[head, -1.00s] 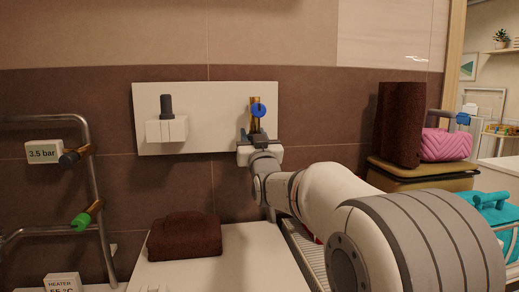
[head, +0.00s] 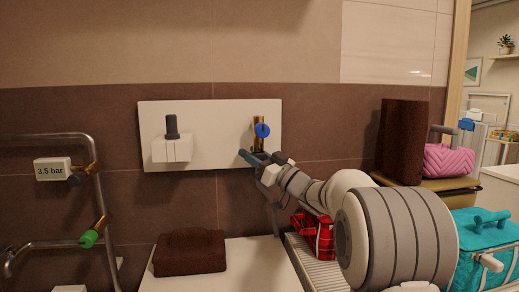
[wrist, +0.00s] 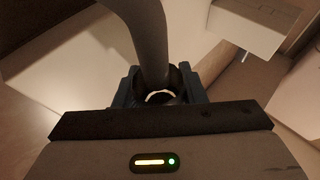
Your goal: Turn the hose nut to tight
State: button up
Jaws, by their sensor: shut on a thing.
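A brass tap with a blue round handle (head: 262,130) is on a white wall panel (head: 212,150). My gripper (head: 256,157) is just below the tap, with its jaws slanted across. In the wrist view my gripper (wrist: 158,92) is shut on a dark ring-shaped hose nut (wrist: 174,76). A grey hose (wrist: 143,35) runs from the nut toward the top of the wrist view. In the head view the nut is mostly hidden by the jaws. No marking on the nut can be read.
A dark knob on a white block (head: 172,148) is left on the panel. A pipe rack with a 3.5 bar gauge (head: 52,169) stands far left. A brown folded towel (head: 189,253) lies below. Red plaid cloth (head: 315,236) and a teal bag (head: 481,237) are near my arm.

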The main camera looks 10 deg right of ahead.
jog(key=shift+r+n+g+y, duration=0.1)
jog(key=shift+n+g+y, duration=0.2)
jog(key=shift+g+y, duration=0.15)
jog(key=o, duration=1)
